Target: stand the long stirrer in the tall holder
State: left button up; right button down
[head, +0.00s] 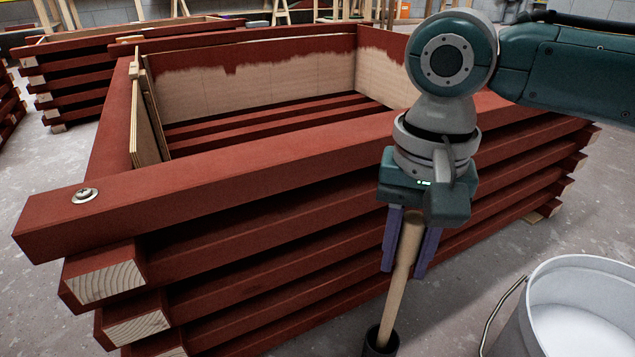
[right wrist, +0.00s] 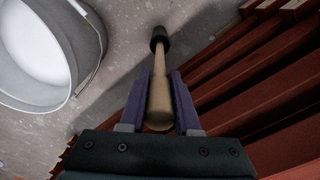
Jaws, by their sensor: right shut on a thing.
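The long stirrer is a pale wooden rod (head: 391,308). My right gripper (head: 405,270) points down and is shut on its upper part, with a purple finger on each side. The stirrer is slightly tilted in the head view, its lower end down to the left. That end meets the mouth of the dark tall holder (head: 381,347) and seems to be inside it; how deep is hidden. The holder is cut off by the lower picture edge. In the right wrist view the stirrer (right wrist: 160,98) runs between the fingers to the dark holder (right wrist: 159,35). My left gripper is not in view.
A stack of red-painted battens (head: 250,185) forms a large open frame right behind the gripper. A white bucket (head: 580,290) with a wire handle stands to the right of the holder. Another red stack (head: 75,75) is at the back left. Grey floor lies between.

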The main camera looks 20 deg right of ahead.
notch_tip(320, 180, down, 3)
jog(key=shift+f+b, duration=0.15)
jog(key=shift+b, duration=0.75)
pick_arm(q)
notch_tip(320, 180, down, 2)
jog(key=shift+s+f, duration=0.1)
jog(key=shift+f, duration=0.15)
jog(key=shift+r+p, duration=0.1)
jog(key=shift+p, duration=0.2)
pick_arm(e)
jog(key=c, duration=0.6)
grip_release()
